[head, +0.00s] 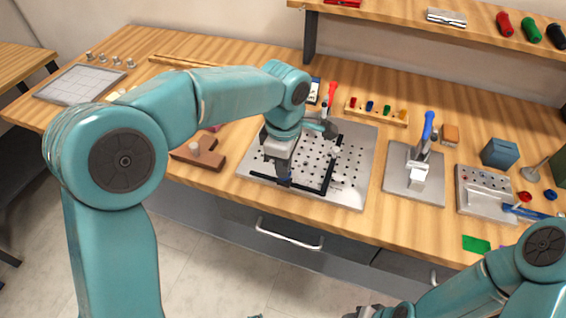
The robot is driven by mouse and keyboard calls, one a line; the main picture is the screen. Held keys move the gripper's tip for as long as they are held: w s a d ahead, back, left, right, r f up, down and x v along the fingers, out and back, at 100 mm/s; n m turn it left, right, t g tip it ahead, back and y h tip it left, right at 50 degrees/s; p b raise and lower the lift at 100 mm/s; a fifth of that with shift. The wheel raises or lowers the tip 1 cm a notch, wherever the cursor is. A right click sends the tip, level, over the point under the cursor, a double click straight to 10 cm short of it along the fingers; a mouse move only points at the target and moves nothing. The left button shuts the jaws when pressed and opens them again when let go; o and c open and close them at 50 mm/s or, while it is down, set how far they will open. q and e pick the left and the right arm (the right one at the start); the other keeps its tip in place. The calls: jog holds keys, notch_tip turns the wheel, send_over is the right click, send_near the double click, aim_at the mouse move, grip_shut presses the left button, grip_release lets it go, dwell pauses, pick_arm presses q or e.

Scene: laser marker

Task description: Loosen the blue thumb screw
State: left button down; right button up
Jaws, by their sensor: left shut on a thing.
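A grey perforated plate (345,190) lies on the wooden bench with a black L-shaped fence (327,180) on it. The blue thumb screw (285,183) shows as a small dark-blue spot at the fence's near left end, mostly hidden by my gripper. My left gripper (284,178) points down over it and is shut on it. My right gripper (372,312) is at the bottom edge, partly cut off and far from the plate; its jaws are not clear.
A clamp with a blue handle (427,130) stands on a plate to the right. Behind the perforated plate is a wooden rack (376,112) with small coloured pieces. A brown wooden block (198,154) lies to the left. A shelf (450,32) overhangs the back.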

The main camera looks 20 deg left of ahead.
pick_arm(q)
jog(key=shift+w+d+r, duration=0.1)
jog(key=shift+r, duration=0.1)
jog(key=c, duration=1.2)
grip_release()
jog(key=shift+c, duration=0.2)
jog(key=shift+d, duration=0.1)
notch_tip(320, 180, up, 16)
jog(key=p, duration=0.2)
jog(key=shift+p, duration=0.35)
jog(key=shift+s, duration=0.2)
